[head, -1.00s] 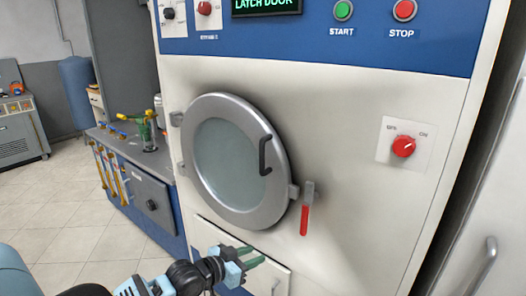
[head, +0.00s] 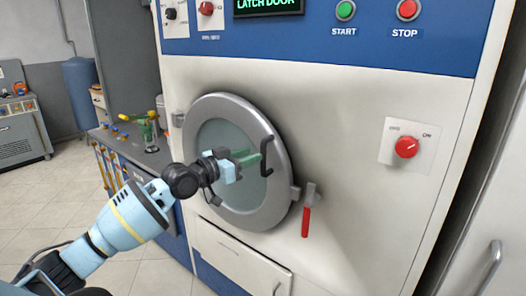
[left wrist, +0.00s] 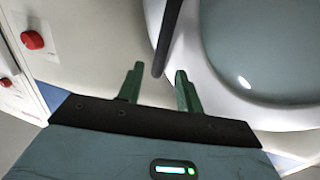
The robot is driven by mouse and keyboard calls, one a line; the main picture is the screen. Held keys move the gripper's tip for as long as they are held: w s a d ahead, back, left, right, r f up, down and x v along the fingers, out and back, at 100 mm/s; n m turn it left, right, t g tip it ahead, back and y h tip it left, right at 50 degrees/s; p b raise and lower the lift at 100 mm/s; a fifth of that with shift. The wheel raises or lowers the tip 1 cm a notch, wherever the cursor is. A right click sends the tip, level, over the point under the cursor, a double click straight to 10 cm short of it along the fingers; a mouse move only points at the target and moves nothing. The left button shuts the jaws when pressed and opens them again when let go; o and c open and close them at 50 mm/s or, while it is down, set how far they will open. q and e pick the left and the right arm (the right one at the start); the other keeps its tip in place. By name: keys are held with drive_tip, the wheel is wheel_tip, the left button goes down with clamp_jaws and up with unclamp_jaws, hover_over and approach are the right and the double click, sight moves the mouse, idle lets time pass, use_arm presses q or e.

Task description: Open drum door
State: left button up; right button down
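The round drum door (head: 282,190) has a grey metal rim and a glass window, and looks shut against the white machine. Its black bar handle (head: 266,170) is on the right side of the rim. My left gripper (head: 255,158) is in front of the window, at the handle. In the left wrist view its green fingers (left wrist: 159,76) are apart, and the lower end of the handle (left wrist: 169,35) shows between them; I cannot tell if they touch it. The red-gripped latch lever (head: 306,220) hangs down right of the door. My right gripper is not in view.
The machine's blue panel (head: 300,55) has a display reading "LATCH DOOR", with start and stop buttons. A red knob (head: 405,147) is on the right. A lower drawer (head: 240,262) is under the door. A grey-topped counter (head: 130,150) stands left.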

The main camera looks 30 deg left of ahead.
sight(263, 171)
use_arm(q)
drive_tip(key=shift+x, duration=2.95)
drive_tip(key=shift+s, duration=0.1)
clamp_jaws()
